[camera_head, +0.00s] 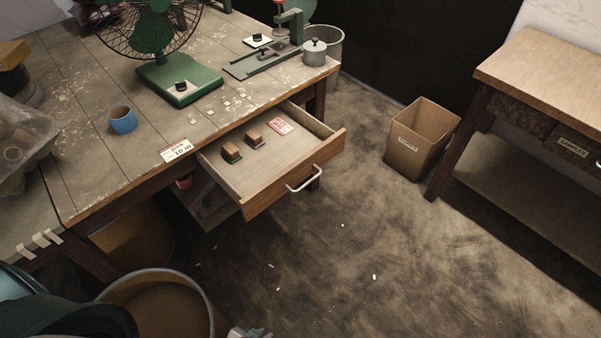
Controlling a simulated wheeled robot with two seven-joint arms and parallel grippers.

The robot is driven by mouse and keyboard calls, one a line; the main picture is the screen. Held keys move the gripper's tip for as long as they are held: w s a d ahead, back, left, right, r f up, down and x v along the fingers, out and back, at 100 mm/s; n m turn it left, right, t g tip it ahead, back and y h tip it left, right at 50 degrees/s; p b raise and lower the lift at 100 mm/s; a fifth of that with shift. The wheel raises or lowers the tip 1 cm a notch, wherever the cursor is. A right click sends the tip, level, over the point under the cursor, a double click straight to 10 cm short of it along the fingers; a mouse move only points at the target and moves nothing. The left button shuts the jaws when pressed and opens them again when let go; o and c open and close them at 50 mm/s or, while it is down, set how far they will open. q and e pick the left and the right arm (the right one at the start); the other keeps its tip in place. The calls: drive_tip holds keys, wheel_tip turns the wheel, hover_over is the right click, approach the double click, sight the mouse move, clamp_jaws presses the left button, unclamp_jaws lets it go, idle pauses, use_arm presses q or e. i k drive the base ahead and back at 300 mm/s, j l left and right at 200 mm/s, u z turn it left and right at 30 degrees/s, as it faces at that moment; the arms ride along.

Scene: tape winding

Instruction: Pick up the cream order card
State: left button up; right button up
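The cream order card (176,151) lies flat near the front edge of the worn wooden workbench (75,165), just left of the open drawer. It has a red strip and dark print that seems to read "10 m". A small grey metallic piece at the bottom edge of the head view, which looks like the tip of my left gripper (250,333), is far below and in front of the card, over the floor. Most of it is cut off, so I cannot tell whether it is open. My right gripper is not in view.
The open drawer (296,184) juts from the bench, holding two small blocks and a red-and-white card (281,126). A round bin (205,296) stands below.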

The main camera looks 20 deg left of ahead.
sight(178, 148)
drive_tip(key=k+l+u, duration=0.15)
drive_tip(key=l+u, duration=0.15)
drive_tip(key=u, duration=0.2)
drive_tip(key=k+l+u, duration=0.2)
drive_tip(key=u, duration=0.3)
drive_tip(key=k+l+u, duration=0.15)
drive_tip(key=u, duration=0.35)
drive_tip(key=i+l, duration=0.15)
drive_tip(key=l, duration=0.15)
drive_tip(key=i+l+z, duration=0.15)
drive_tip(key=l, duration=0.15)
drive_tip(key=i+z, duration=0.25)
drive_tip(key=i, duration=0.75)
drive_tip(key=j, duration=0.1)
